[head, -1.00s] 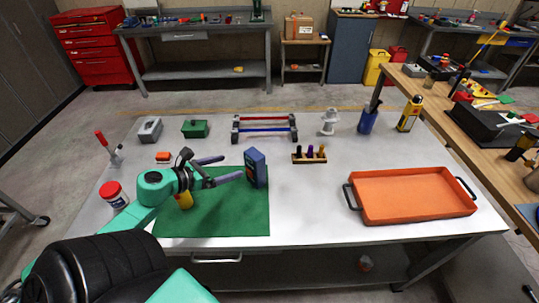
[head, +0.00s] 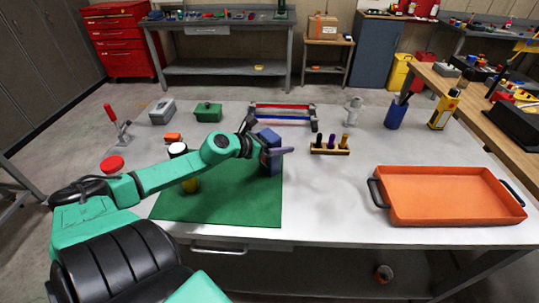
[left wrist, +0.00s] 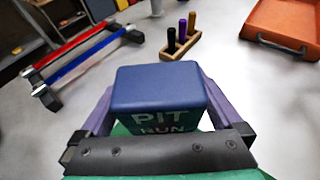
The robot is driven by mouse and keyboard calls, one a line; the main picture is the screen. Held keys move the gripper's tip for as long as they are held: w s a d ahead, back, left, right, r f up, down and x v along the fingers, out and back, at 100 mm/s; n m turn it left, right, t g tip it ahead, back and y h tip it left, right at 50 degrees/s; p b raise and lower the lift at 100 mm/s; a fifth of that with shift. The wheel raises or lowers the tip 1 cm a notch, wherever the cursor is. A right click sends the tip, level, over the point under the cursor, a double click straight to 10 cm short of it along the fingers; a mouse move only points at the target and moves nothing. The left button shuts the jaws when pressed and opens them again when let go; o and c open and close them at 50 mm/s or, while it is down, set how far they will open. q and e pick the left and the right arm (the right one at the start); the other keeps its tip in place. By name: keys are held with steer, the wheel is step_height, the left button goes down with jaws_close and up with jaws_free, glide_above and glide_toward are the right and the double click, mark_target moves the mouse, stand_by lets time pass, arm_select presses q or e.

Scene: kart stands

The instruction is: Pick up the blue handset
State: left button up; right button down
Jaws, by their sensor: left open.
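A blue box (head: 271,163) lettered "PIT RUN" stands upright on the right part of the green mat (head: 225,208). It also shows close up in the left wrist view (left wrist: 158,88). My left gripper (head: 274,142) is open at the box, with one purple finger along each side of it. I cannot tell whether the fingers touch it. A blue upright thing with a black stick on top (head: 396,115), which looks like a radio handset, stands at the back right of the table, away from the gripper. My right gripper is not in view.
A yellow and black device (head: 443,110) stands right of the blue upright thing. A wooden block with several pegs (head: 330,151) and a red-and-blue barred rack (head: 284,117) stand near the box. An orange tray (head: 445,197) lies at right. The table's front middle is clear.

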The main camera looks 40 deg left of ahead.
arm_select(q)
steer(key=shift+r, duration=0.15)
steer(key=c, duration=1.4)
